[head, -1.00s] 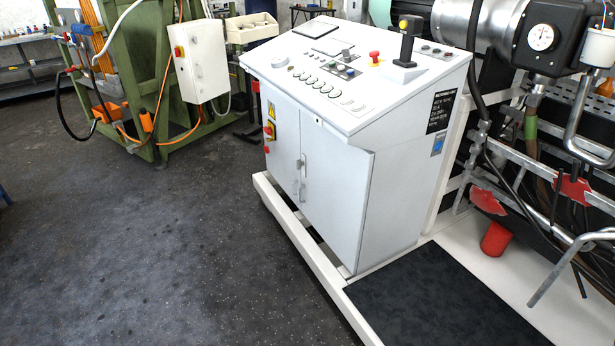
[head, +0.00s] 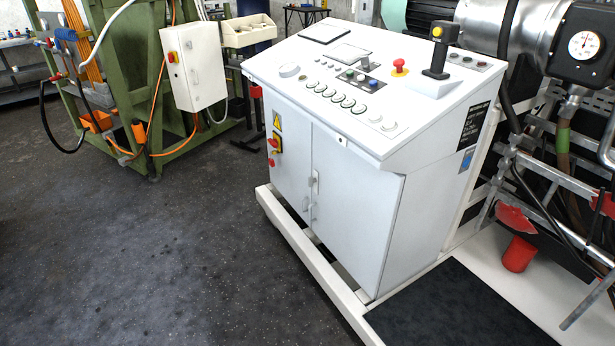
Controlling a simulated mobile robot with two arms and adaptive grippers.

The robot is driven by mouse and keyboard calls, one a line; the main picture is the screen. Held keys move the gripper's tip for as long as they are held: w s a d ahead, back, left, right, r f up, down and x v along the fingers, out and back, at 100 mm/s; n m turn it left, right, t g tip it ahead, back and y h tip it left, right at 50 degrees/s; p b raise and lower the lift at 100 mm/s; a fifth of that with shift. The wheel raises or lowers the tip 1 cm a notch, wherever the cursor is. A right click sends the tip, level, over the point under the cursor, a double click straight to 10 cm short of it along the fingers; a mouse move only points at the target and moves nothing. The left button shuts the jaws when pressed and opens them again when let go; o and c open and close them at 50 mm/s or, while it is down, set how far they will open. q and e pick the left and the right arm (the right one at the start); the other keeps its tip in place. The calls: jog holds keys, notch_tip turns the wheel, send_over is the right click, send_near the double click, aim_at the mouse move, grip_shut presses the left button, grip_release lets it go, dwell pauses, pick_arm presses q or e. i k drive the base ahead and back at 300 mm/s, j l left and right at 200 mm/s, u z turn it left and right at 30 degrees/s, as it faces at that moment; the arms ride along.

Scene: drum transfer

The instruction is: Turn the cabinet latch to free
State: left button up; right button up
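The white control cabinet (head: 355,215) stands in the middle of the head view, with two front doors below a sloped control panel (head: 330,75). Both doors look shut. A small metal latch (head: 311,183) sits at the seam between the doors, with a second handle-like part (head: 310,211) just below it. They are too small to tell how the latch is turned. Neither of my grippers is in view.
A white base rail (head: 310,262) runs along the cabinet's foot, with a dark mat (head: 450,305) at its right end. A green frame with a white box (head: 194,66) stands at the left. The dark floor (head: 160,260) before the cabinet is clear.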

aim_at(310, 179)
jog(key=i+j, duration=0.45)
jog(key=i+j+z, duration=0.15)
jog(key=i+j, duration=0.75)
jog(key=j, duration=0.15)
jog(key=i+j+z, duration=0.1)
jog(key=i+j, duration=0.75)
jog(key=j, duration=0.2)
jog(key=z, duration=0.05)
